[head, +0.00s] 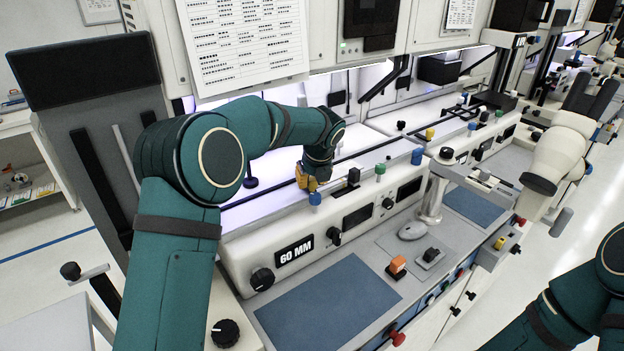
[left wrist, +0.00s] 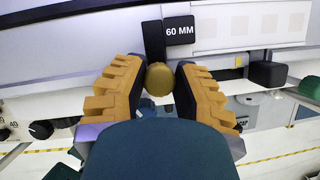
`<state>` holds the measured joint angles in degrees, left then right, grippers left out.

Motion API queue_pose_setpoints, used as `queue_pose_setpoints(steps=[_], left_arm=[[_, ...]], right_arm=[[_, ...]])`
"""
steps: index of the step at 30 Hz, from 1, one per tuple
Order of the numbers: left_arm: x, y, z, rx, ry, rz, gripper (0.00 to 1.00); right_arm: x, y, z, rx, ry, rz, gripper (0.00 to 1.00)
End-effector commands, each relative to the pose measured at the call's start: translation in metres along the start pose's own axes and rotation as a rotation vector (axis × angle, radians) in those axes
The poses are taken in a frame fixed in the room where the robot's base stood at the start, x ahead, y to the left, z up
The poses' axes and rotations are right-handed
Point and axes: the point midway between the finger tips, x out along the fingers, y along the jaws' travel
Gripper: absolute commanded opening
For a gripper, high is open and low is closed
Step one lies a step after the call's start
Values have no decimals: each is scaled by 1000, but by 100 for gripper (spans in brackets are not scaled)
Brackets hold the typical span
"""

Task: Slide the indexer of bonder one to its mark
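My left gripper (head: 308,182) is down at the rail of the nearest bonder in the head view. In the left wrist view its two yellow-orange fingers (left wrist: 160,82) stand on either side of a round brass-yellow knob (left wrist: 160,79), their dark pads appearing to touch it. A dark upright bar (left wrist: 154,42) rises behind the knob, beside a black "60 MM" plate (left wrist: 180,30). The head view shows a "60 MM" plate (head: 294,250) on the bonder's front panel. The gripper mostly hides the knob there. My right gripper is out of view.
A blue knob (head: 315,198) sits just below the left gripper, and a green knob (head: 380,169) stands to its right. A blue mat (head: 327,304) lies on the bench in front. A white microscope (head: 558,153) stands at the right, and more bonders continue down the row.

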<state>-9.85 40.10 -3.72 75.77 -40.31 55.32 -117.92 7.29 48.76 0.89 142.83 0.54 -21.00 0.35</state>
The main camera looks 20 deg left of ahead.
Motion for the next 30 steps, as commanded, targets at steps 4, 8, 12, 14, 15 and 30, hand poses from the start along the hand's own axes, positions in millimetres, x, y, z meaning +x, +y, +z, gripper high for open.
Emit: queue_pose_setpoints(steps=[4,8,12,14,15,30], left_arm=[[1,0,0,1,1,2,0],[1,2,-1,1,1,2,0],[0,12,-3,1,1,4,0],[0,20,-5,1,2,4,0],[-1,26,-7,0,2,5,0],[-16,163,-40,-5,4,7,0]], right_arm=[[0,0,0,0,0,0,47],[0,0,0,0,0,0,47],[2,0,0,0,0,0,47],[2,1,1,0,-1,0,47],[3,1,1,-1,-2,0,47],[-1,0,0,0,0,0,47]])
